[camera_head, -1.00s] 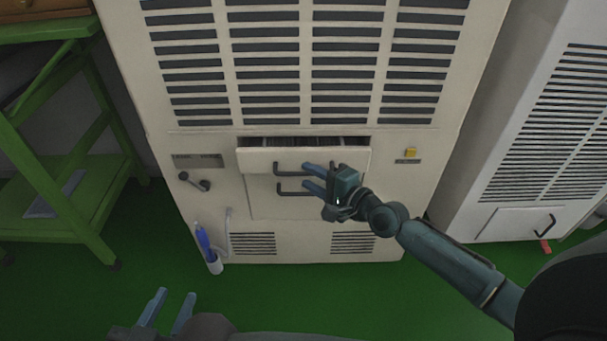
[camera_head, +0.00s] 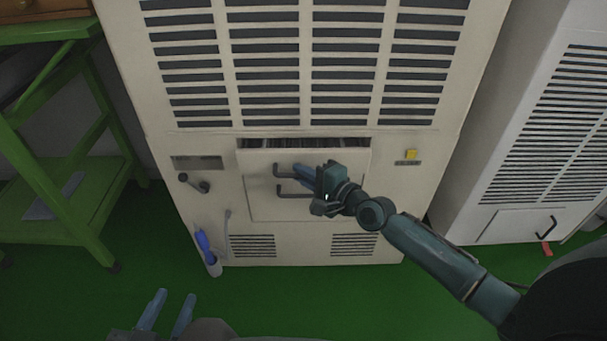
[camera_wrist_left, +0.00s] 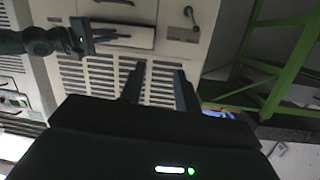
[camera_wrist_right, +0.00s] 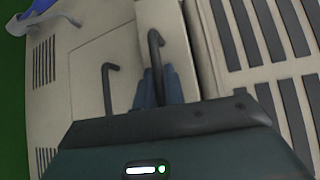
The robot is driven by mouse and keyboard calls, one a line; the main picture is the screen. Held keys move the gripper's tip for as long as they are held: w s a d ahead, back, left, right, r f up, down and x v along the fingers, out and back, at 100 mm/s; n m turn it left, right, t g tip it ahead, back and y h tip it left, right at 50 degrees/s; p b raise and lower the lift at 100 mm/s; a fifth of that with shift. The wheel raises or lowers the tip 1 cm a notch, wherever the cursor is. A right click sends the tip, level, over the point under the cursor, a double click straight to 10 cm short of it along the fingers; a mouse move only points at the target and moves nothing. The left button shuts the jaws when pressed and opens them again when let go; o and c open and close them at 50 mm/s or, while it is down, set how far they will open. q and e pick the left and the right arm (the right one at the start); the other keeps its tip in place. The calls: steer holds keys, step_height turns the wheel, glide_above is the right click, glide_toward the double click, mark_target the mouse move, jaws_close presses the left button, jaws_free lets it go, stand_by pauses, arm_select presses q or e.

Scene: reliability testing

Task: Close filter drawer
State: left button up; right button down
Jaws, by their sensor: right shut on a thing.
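The filter drawer (camera_head: 345,158) is a beige panel in the machine's middle, with a dark slatted gap (camera_head: 300,143) along its top edge, so it stands at least slightly open. Its upper dark bar handle (camera_head: 284,168) also shows in the right wrist view (camera_wrist_right: 155,45). My right gripper (camera_head: 300,174) is shut on the drawer handle; its fingers are close together around the bar in the right wrist view (camera_wrist_right: 158,88). My left gripper (camera_head: 172,299) is open and empty, low in front of the machine; its spread fingers show in the left wrist view (camera_wrist_left: 159,80).
A second handle (camera_head: 292,191) sits on the panel just below. A crank (camera_head: 194,183) and a blue-handled tool in a holder (camera_head: 205,245) are on the machine's left side. A green shelf (camera_head: 70,190) stands left, another cabinet (camera_head: 540,130) right. Green floor in front is clear.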

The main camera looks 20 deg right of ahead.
mark_target(305, 163)
steer(key=shift+f, duration=0.1)
stand_by(0.3)
steer(key=w+b, duration=0.1)
steer(key=w+d+b, duration=0.1)
steer(key=w, duration=0.1)
steer(key=shift+f+b, duration=0.1)
steer(key=shift+b, duration=0.3)
steer(key=shift+w, duration=0.25)
arm_select(q)
steer(key=shift+w+d+r+m+t+h, duration=0.15)
steer(key=shift+d+m+t+h, duration=0.25)
steer(key=shift+m+t+h, duration=0.45)
arm_select(e)
steer(key=shift+d+r, duration=0.15)
steer(key=shift+r, duration=0.15)
steer(key=c, duration=1.5)
jaws_free()
steer(key=shift+w, duration=0.15)
arm_select(q)
steer(key=shift+n, duration=0.25)
arm_select(e)
steer(key=shift+r, duration=0.1)
